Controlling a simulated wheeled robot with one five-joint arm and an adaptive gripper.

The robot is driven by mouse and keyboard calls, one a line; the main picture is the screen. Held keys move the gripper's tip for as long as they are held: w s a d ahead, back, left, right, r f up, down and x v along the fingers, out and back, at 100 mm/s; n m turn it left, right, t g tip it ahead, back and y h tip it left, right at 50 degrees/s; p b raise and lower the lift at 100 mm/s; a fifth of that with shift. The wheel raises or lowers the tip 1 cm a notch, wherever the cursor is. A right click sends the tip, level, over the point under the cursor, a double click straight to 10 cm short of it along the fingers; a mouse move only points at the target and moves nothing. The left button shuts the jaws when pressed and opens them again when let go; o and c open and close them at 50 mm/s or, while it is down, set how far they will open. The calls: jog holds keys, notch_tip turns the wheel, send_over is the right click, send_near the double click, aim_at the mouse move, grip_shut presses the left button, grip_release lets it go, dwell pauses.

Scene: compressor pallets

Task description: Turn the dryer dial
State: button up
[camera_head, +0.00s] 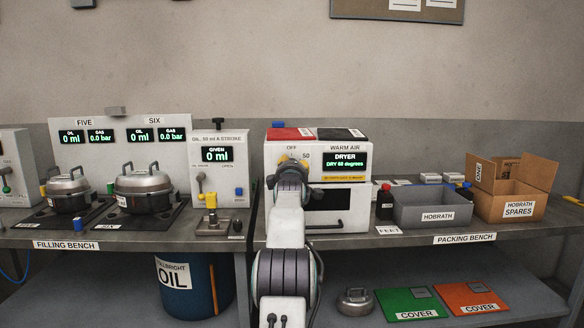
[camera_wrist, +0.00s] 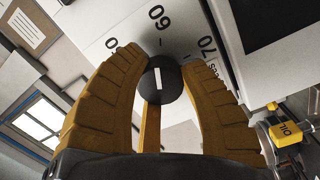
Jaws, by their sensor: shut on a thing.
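The dryer (camera_head: 346,148) is a white box on the packing bench. Its display (camera_head: 345,161) reads "DRYER, DRY 60 degrees". In the wrist view, the dial (camera_wrist: 163,80) is a black round knob with a white line, which lines up roughly with the printed 60. My gripper (camera_wrist: 163,62) has its two ochre fingers around the dial, one on each side, and is shut on it.
A handle (camera_head: 325,224) crosses the dryer door's lower part. Right of the dryer stand a grey Hobrath bin (camera_head: 432,211) and a cardboard spares box (camera_head: 511,196). Red and black pads lie on the dryer.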

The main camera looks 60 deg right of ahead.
jog(key=shift+s+n+p, duration=0.1)
jog(key=shift+n+p, duration=0.35)
jog(key=shift+n, duration=1.95)
jog(key=o, duration=1.2)
jog(key=shift+d, duration=0.15)
jog(key=v, duration=1.2)
jog(key=shift+f, duration=0.2)
